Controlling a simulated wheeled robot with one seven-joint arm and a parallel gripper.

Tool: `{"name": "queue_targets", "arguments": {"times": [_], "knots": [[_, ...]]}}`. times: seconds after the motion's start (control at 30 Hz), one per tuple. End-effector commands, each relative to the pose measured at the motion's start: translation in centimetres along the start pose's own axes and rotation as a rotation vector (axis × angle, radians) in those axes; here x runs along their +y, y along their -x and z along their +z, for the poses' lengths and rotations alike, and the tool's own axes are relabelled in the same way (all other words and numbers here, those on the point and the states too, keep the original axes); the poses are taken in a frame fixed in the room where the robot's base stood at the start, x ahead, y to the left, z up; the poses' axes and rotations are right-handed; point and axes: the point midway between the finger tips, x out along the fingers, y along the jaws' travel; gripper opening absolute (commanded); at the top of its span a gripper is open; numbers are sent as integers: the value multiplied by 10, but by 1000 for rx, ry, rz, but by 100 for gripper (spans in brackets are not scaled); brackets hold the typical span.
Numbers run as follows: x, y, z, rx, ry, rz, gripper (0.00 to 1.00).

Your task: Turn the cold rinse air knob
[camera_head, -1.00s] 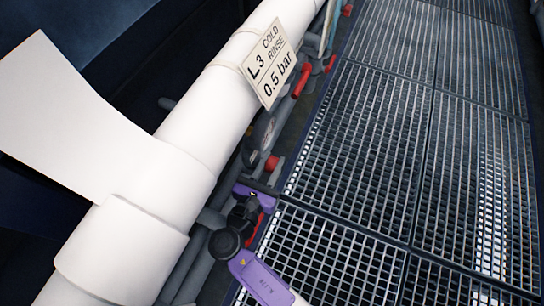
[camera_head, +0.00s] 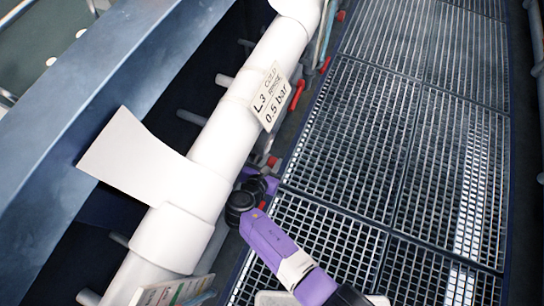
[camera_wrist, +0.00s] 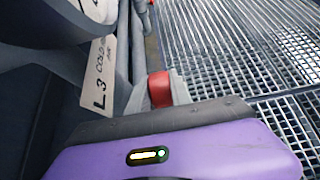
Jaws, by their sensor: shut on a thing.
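A sign reading "L3 COLD RINSE 0.5 bar" (camera_head: 267,97) hangs on the thick white pipe in the head view. It also shows edge-on in the wrist view (camera_wrist: 98,72). My purple gripper (camera_head: 262,184) is low beside the pipe, below the sign, at the row of fittings. Its purple body and dark front edge fill the bottom of the wrist view. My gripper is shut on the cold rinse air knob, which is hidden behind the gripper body.
The white pipe (camera_head: 215,150) runs along the left, with a white panel (camera_head: 140,160) sticking out from it. Red handles (camera_head: 297,95) stand along the fittings farther up. Metal grating (camera_head: 400,140) fills the right and is clear.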

Motion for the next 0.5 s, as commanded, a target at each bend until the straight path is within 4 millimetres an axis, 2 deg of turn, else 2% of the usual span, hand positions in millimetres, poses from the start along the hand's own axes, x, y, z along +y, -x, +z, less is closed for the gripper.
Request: {"name": "queue_targets", "arguments": {"times": [0.5], "knots": [[-1, 0, -2, 45, 3, -1, 0]]}}
